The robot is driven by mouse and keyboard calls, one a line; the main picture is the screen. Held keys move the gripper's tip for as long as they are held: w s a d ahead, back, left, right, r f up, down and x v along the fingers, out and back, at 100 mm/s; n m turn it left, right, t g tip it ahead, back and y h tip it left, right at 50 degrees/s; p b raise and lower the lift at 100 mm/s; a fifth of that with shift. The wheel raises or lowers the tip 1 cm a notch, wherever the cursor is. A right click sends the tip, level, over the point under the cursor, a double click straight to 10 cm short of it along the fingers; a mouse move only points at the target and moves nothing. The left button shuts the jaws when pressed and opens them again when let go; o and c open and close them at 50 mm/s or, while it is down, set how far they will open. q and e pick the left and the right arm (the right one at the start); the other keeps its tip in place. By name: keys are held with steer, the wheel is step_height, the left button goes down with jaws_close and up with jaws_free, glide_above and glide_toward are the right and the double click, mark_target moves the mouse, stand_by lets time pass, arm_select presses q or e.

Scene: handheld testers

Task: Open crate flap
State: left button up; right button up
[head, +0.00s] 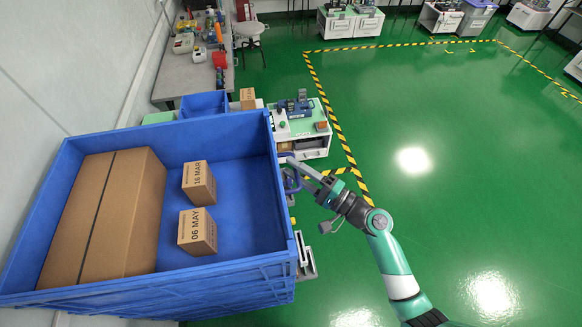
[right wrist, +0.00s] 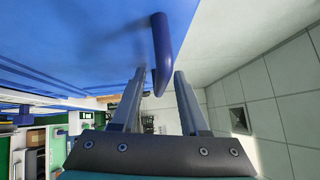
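The large blue crate (head: 240,125) fills the left of the head view. Its right wall, facing my right arm, stands upright. A dark blue handle (head: 291,182) sticks out from the outside of that wall. My right gripper (head: 300,170) is at this wall beside the handle. In the right wrist view the handle (right wrist: 172,50) reaches down between the two fingers of the right gripper (right wrist: 160,75), which stand apart with gaps visible around the handle's end. My left gripper is not in view.
Inside the crate are a long cardboard box (head: 105,215) and two small boxes, marked 16 MAR (head: 199,183) and 06 MAY (head: 197,232). A white cabinet with devices (head: 305,130) stands close behind my right gripper. The green floor to the right is clear.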

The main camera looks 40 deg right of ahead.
jaws_close()
stand_by(1.2)
